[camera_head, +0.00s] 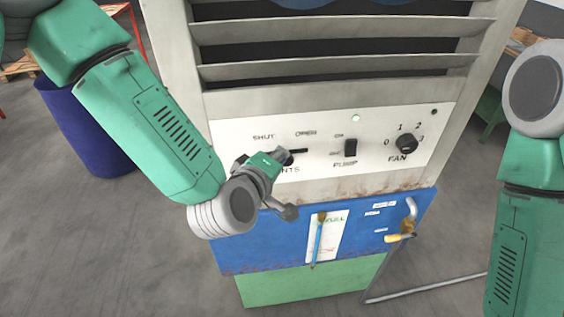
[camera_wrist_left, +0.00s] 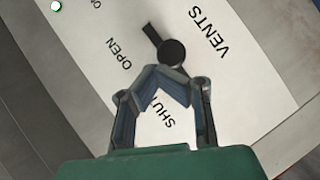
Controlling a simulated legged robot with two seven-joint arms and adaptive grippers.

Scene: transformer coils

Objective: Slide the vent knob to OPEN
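The vent knob (camera_head: 288,158) is a small dark round knob on a short black slot in the white control panel, above the VENTS label. My left gripper (camera_head: 276,160) is at the panel on the SHUT side of the knob. In the left wrist view its fingertips (camera_wrist_left: 161,73) come together right beside the knob, with nothing seen between them. I cannot tell if they touch the knob. My right gripper is out of view.
Right of the slot are the black pump switch (camera_head: 350,147) and the fan dial (camera_head: 406,143). Louvres (camera_head: 330,67) lie above. Below is a blue panel (camera_head: 265,245) with a paintbrush (camera_head: 318,240) and a yellow-handled pipe (camera_head: 400,237). A blue bin (camera_head: 90,125) stands at left.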

